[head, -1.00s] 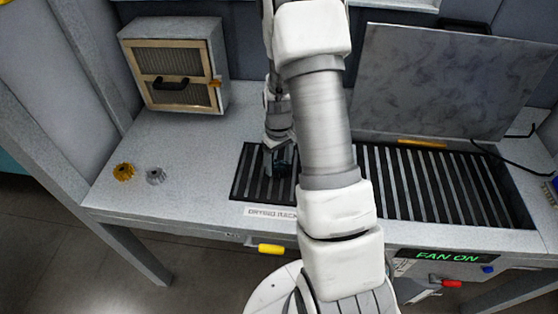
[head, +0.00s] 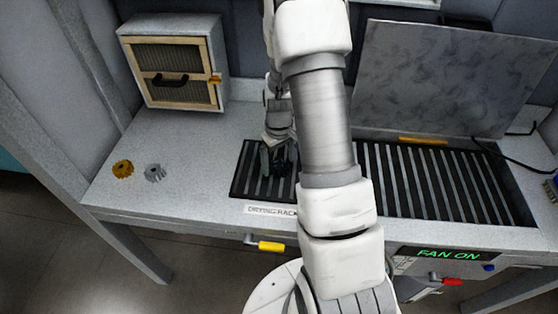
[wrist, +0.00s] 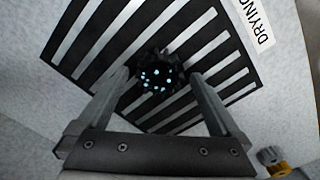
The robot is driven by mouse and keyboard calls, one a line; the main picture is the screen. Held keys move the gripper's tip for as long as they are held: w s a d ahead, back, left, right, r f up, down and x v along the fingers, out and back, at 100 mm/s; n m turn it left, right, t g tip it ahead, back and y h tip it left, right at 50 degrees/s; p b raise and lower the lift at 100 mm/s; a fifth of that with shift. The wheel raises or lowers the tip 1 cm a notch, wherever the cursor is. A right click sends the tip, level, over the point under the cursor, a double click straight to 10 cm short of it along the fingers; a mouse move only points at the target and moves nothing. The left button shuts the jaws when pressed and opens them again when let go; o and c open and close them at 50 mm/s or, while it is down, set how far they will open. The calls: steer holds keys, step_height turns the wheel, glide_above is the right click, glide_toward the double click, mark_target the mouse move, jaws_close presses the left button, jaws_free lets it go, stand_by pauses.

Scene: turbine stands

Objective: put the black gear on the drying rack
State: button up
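The black gear (wrist: 158,80) shows in the wrist view on the dark slats of the drying rack (wrist: 95,38), with several bright spots on its face. My gripper (wrist: 160,78) is open, with one finger on each side of the gear and narrow gaps between. In the head view my gripper (head: 278,158) is low over the left part of the drying rack (head: 243,180), behind the "DRYING RACK" label. The gear is hard to make out there among the dark fingers. My arm hides part of the rack.
A yellow gear (head: 123,169) and a grey gear (head: 155,173) lie on the bench to the left. A cabinet (head: 177,65) with a black handle stands at the back left. A large grey panel (head: 445,80) leans behind the slatted grille (head: 430,185) on the right.

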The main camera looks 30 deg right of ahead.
mark_target(278, 165)
stand_by(0.3)
steer(key=shift+r+p, duration=2.15)
steer(key=shift+r, duration=1.35)
steer(key=shift+a+r, duration=0.1)
steer(key=shift+r, duration=0.1)
steer(key=s+a+r+t, duration=0.1)
steer(key=s+a+r, duration=0.25)
steer(key=r, duration=0.65)
steer(key=s+a+r+t, duration=0.2)
steer(key=a+r, duration=0.2)
steer(key=r, duration=0.5)
steer(key=s+a+r+m+t, duration=0.1)
steer(key=s+a+r, duration=0.1)
steer(key=s+r, duration=0.2)
steer(key=s+a+r+t, duration=0.1)
steer(key=s+a+r, duration=0.1)
steer(key=s+r, duration=0.3)
steer(key=s, duration=0.4)
steer(key=shift+s+a+m+t, duration=0.15)
steer(key=shift+a+m+t, duration=0.15)
steer(key=shift+a+m, duration=0.1)
